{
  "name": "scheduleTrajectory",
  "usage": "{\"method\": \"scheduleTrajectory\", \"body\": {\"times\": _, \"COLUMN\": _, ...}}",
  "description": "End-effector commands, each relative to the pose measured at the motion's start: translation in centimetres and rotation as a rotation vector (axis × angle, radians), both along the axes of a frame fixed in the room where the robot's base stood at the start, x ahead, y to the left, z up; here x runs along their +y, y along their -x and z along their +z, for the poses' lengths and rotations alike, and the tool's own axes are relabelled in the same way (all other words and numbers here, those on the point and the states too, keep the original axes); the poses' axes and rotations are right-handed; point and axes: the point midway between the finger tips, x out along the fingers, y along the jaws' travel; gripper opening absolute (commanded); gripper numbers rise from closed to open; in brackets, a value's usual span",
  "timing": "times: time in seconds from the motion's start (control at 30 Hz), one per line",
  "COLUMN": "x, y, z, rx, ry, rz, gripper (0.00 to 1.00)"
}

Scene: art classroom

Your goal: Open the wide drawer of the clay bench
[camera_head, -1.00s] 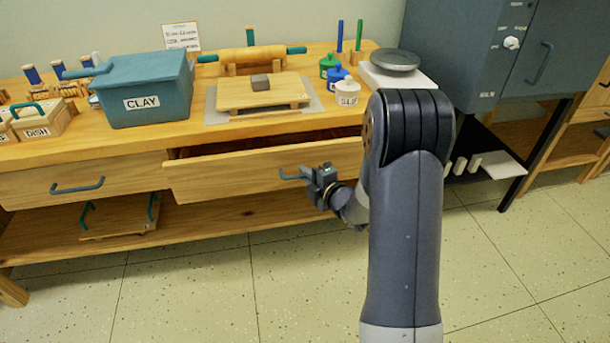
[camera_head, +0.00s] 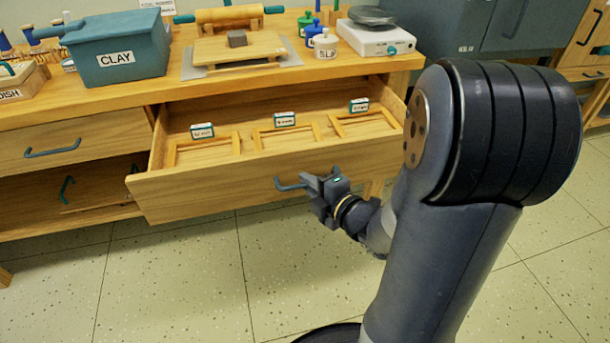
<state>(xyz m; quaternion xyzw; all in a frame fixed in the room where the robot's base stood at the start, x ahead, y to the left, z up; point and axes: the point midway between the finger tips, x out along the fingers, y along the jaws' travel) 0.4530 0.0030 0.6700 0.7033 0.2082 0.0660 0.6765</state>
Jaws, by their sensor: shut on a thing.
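The clay bench (camera_head: 110,105) is a wooden bench along the wall. Its wide drawer (camera_head: 225,187) is pulled far out, and its inside shows. Three wooden frames (camera_head: 270,138) with small labelled tags (camera_head: 284,119) lie in it. My gripper (camera_head: 312,185) is shut on the drawer's teal handle (camera_head: 287,184), at the middle of the drawer front. The jaws hide part of the handle. My arm hides the drawer's far right end.
A narrower shut drawer (camera_head: 50,145) is on the left. A clay bin (camera_head: 117,50), a rolling pin (camera_head: 225,14), a board (camera_head: 239,47) and a scale (camera_head: 375,37) stand on top. The tiled floor (camera_head: 195,280) in front is clear.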

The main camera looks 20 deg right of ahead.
Motion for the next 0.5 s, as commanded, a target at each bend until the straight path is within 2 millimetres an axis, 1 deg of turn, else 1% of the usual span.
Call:
{"method": "scheduleTrajectory", "body": {"times": 0.17, "x": -0.05, "y": 0.68, "z": -0.13, "rx": 0.004, "ry": 0.001, "rz": -0.002, "gripper": 0.00}}
{"method": "scheduleTrajectory", "body": {"times": 0.5, "x": -0.04, "y": 0.72, "z": -0.13, "rx": 0.004, "ry": 0.001, "rz": -0.002, "gripper": 0.00}}
